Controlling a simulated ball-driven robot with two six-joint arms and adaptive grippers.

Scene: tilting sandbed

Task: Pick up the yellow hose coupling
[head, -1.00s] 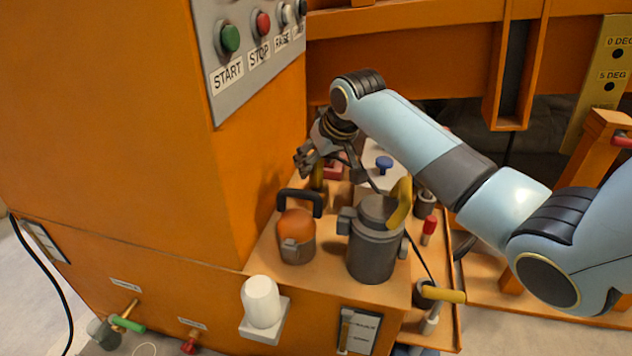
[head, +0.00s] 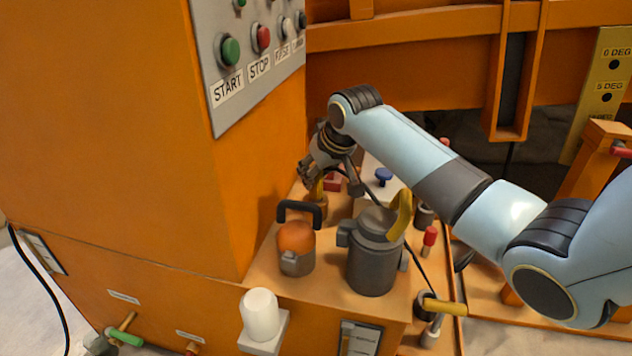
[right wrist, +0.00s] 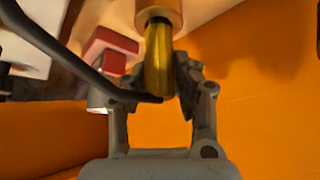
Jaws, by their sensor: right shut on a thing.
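The yellow hose coupling (right wrist: 158,60) is a short, shiny yellow cylinder between the fingers of my right gripper (right wrist: 160,85) in the right wrist view. My right gripper is shut on it. The coupling's upper end in that view meets a tan cylindrical piece (right wrist: 158,12). In the head view the coupling (head: 317,188) shows as a small yellow patch below my right gripper (head: 309,176), behind the orange-topped pot. I cannot tell whether it is still seated in the tan piece. My left gripper is not in view.
An orange-topped pot with a black handle (head: 296,240) and a grey canister (head: 372,262) stand in front of the gripper. A dark cable (right wrist: 70,50) passes close to the fingers. The orange cabinet (head: 245,185) rises at left; a blue knob (head: 383,175) is at right.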

